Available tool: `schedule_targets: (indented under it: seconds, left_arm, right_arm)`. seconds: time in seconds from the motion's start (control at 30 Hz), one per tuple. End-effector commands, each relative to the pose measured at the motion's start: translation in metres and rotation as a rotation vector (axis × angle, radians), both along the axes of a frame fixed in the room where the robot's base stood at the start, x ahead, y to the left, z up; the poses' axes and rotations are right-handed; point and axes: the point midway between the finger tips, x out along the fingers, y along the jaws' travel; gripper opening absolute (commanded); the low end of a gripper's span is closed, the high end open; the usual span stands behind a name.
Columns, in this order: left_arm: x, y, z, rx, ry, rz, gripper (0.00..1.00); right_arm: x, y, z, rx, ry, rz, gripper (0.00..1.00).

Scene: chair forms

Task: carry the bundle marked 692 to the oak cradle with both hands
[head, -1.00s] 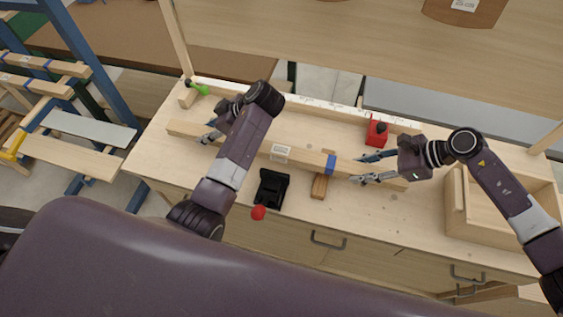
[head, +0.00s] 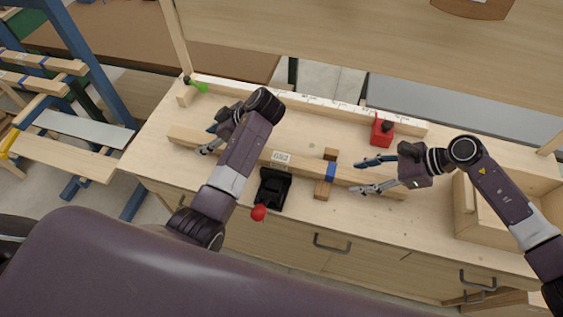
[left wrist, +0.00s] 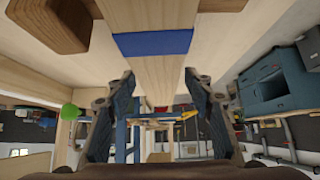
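The bundle is a long pale wooden piece with a blue band (head: 333,172) and a white label (head: 281,158) that reads 692. It lies slantwise along the bench, across a brown wooden block that looks like the oak cradle (head: 322,190). The cradle shows on both sides of the bundle beside the band. My left gripper (head: 211,138) is open around the bundle's left part. In the left wrist view the bundle (left wrist: 158,75) runs between the spread fingers, with narrow gaps. My right gripper (head: 377,174) is open, its fingers on either side of the bundle's right part.
A black device (head: 272,190) with a red knob stands in front of the bundle. A red box (head: 382,130) sits behind its right part.

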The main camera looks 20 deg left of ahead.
Motion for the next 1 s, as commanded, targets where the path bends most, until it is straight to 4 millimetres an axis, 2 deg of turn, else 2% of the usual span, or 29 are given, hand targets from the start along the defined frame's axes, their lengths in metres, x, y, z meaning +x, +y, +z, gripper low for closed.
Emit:
schedule_targets:
  seconds: [0.33,0.7,0.87,1.0]
  left_arm:
    - [0.000,-0.005,0.005,-0.001,-0.001,-0.001,0.49]
    - [0.001,-0.046,0.045,-0.001,-0.001,0.000,0.49]
    - [0.000,-0.053,0.053,-0.001,0.000,0.000,0.49]
    - [0.000,-0.054,0.054,0.000,0.000,0.000,0.49]
  right_arm:
    - [0.000,0.000,0.000,-0.001,0.001,-0.001,0.49]
    - [0.000,-0.001,0.000,-0.001,0.001,-0.001,0.49]
    - [0.000,-0.003,0.002,-0.002,0.000,-0.001,0.49]
    - [0.001,-0.015,0.014,-0.002,-0.003,-0.003,0.49]
